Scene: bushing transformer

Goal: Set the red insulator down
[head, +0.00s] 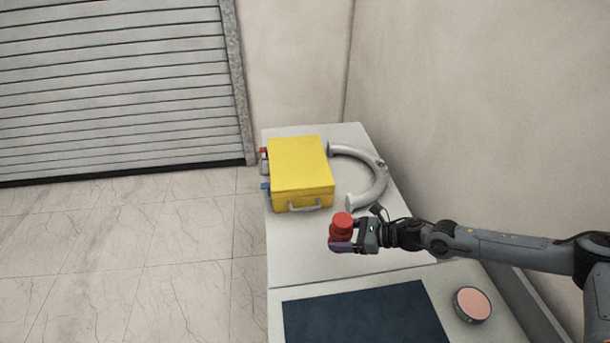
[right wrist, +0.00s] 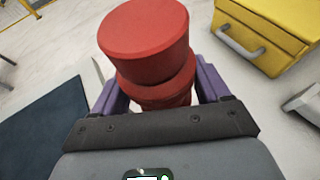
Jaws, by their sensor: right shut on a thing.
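The red insulator (head: 342,222) is a short, stacked red cylinder, held roughly upright. My right gripper (head: 345,244) is shut on it, above the white table (head: 290,251) in front of the yellow case. In the right wrist view the insulator (right wrist: 150,45) stands between the two purple fingers of my right gripper (right wrist: 165,95), which hide part of its lower body. Its underside is hidden, so I cannot tell whether it touches the table. My left gripper is not in view.
A yellow case (head: 300,165) with a handle stands on the table, with a grey curved pipe (head: 378,185) to its right. A dark mat (head: 365,315) and a round pink-topped disc (head: 472,305) lie nearer. Table left of the gripper is clear.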

